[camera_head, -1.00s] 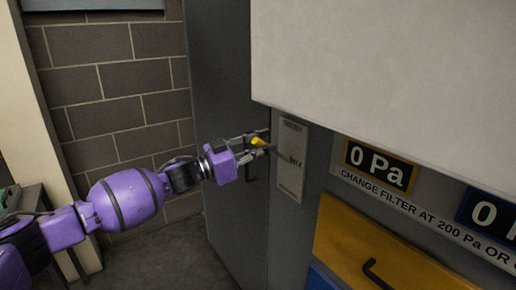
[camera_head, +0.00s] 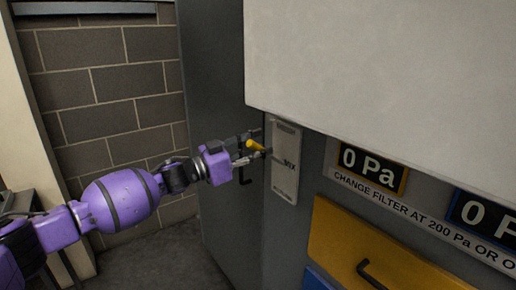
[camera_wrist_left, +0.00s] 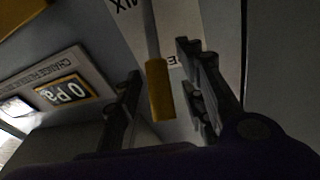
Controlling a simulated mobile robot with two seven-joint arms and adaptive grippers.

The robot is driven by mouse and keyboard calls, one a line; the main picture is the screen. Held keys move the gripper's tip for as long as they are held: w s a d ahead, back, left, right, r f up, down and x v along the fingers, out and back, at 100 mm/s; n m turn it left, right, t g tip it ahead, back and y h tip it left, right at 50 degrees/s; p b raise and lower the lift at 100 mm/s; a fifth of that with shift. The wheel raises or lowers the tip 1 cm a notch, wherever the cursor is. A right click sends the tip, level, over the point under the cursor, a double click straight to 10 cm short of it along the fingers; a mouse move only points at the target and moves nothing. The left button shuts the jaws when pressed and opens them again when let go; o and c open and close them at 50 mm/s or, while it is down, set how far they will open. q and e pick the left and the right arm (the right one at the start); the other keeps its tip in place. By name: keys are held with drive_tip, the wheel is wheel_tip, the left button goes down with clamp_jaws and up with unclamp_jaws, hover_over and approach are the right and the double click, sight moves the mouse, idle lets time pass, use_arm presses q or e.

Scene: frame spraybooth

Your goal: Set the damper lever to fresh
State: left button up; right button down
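The damper lever (camera_head: 256,146) has a yellow grip on a thin metal rod. It stands out from a pale label plate (camera_head: 284,187) on the grey cabinet, close to the word MIX. The plate's small end labels are too small to read. My left gripper (camera_head: 257,143) is at the lever, its fingers spread on either side of it. In the left wrist view the yellow grip (camera_wrist_left: 160,92) lies between the two open fingers, with a gap visible on both sides. My right gripper is out of view.
A large pale panel (camera_head: 390,70) overhangs above and right of the plate. Right of the plate are a 0 Pa display (camera_head: 372,168) and a yellow drawer front (camera_head: 375,245). A block wall (camera_head: 105,90) stands at left.

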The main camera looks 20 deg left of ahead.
use_arm(q)
drive_tip(key=v, duration=1.2)
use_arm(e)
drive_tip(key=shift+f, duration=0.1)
use_arm(q)
wheel_tip(320, 180, down, 11)
drive_tip(key=d+t+y, duration=0.2)
drive_tip(key=y, duration=0.3)
drive_tip(key=s+d+f+n+g+y, duration=0.15)
drive_tip(key=s+f, duration=0.35)
drive_tip(key=f, duration=0.5)
drive_tip(key=s+d+f+n+y, duration=0.1)
drive_tip(key=s+f+y, duration=0.2)
drive_tip(key=s+f, duration=0.45)
drive_tip(key=s+d+f+n+g+y, duration=0.1)
drive_tip(key=s+f+n, duration=0.1)
drive_tip(key=s+f, duration=0.4)
drive_tip(key=s+d+f+n+g+y+p, duration=0.1)
drive_tip(key=s+f, duration=0.6)
drive_tip(key=s, duration=0.7)
drive_tip(key=s+d+f+n+g+y, duration=0.2)
drive_tip(key=s+f+n, duration=0.3)
drive_tip(key=s, duration=0.5)
drive_tip(key=shift+s+f+g+p, duration=0.15)
drive_tip(key=shift+f+g+p, duration=0.15)
drive_tip(key=shift+f+g, duration=0.4)
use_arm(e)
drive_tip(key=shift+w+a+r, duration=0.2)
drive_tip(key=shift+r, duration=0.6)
